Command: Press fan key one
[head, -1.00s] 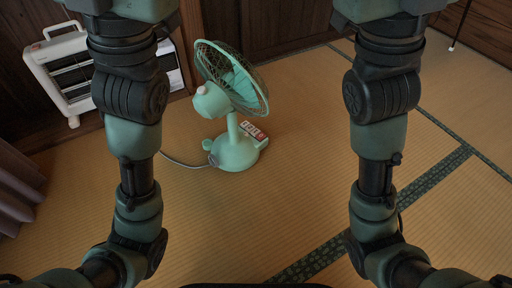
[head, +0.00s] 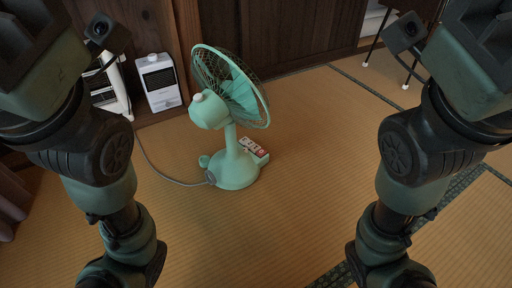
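A mint-green fan (head: 234,172) stands upright on the tatami near the middle of the head view, its caged head (head: 232,84) turned toward the back right. A key panel (head: 254,150) with several pale keys and a red one sits at the right side of its base. The print on the keys is too small to read, so I cannot tell which is key one. Both my arms are raised at the left and right sides, apart from the fan. Neither gripper's fingers can be made out in the view.
A white heater (head: 159,82) stands at the back left, with another white appliance (head: 115,82) beside it, partly hidden by my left arm. A grey cord (head: 160,170) runs from the fan's base toward the back left. Thin dark furniture legs (head: 412,70) stand at the back right. The tatami around the fan is mostly clear.

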